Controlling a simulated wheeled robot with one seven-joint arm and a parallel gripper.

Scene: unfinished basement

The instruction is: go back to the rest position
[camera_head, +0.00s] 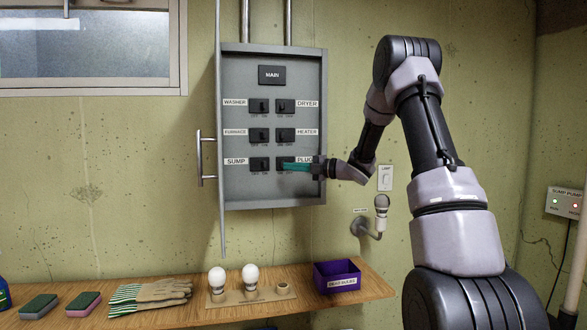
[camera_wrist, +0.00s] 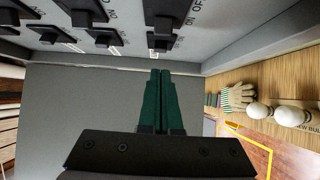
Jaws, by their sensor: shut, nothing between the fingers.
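My gripper (camera_head: 285,166) has teal fingers that are shut and empty. It is in front of the lower right of the grey breaker panel (camera_head: 230,190), at the PLUG switch (camera_head: 285,161). The fingers partly cover that switch and its label. In the wrist view, the shut fingers (camera_wrist: 160,74) point at a black switch (camera_wrist: 161,42); I cannot tell whether they touch it.
The panel door (camera_head: 222,215) stands open at the left, with a handle (camera_head: 203,158). Below is a wooden shelf (camera_head: 200,316) with sponges, gloves (camera_head: 150,294), white bulbs (camera_head: 250,275) and a purple bin (camera_head: 337,274). A wall lamp (camera_head: 380,207) sits below my forearm.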

